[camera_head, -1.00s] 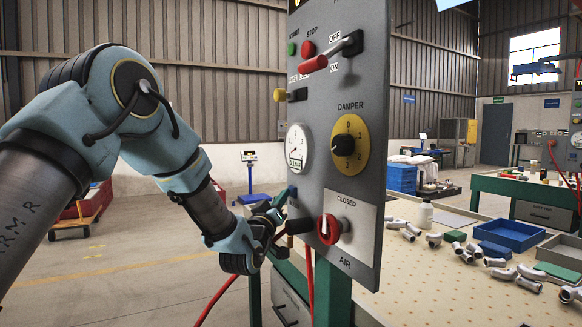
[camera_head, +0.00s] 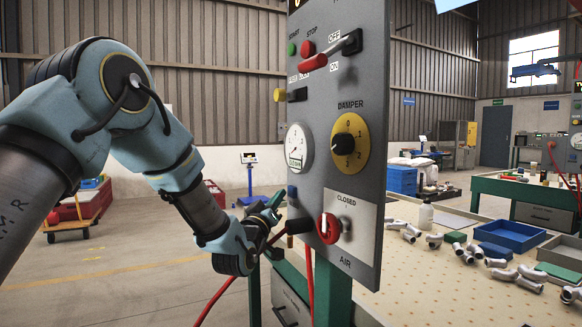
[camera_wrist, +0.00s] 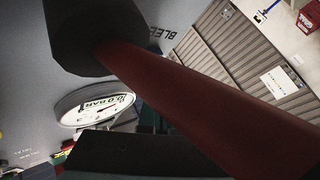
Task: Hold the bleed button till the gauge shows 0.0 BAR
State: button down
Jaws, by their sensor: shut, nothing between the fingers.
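The blue bleed button (camera_head: 292,192) is on the edge side of the grey control panel, below the gauge (camera_head: 295,147). My gripper (camera_head: 277,203) is shut and empty, just left of the button with a small gap between them. In the wrist view, the gauge (camera_wrist: 97,104) is steeply tilted and its display appears to read 0.0 BAR. Part of the BLEED lettering (camera_wrist: 160,27) shows there. The button cannot be made out clearly in that view.
A black fitting (camera_head: 299,226) with a red hose (camera_head: 218,299) is close below my gripper; the hose crosses the wrist view. The red AIR knob (camera_head: 329,228), marked CLOSED, and yellow DAMPER dial (camera_head: 350,141) are on the panel.

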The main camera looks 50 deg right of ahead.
jog(key=shift+a, duration=0.15)
jog(key=shift+w+a+b, duration=0.3)
jog(key=shift+a, duration=0.45)
jog(key=shift+w+a+b, duration=0.3)
jog(key=shift+w+a, duration=0.05)
jog(key=shift+a, duration=0.45)
jog(key=shift+w+a+b, duration=0.3)
jog(key=shift+a, duration=0.45)
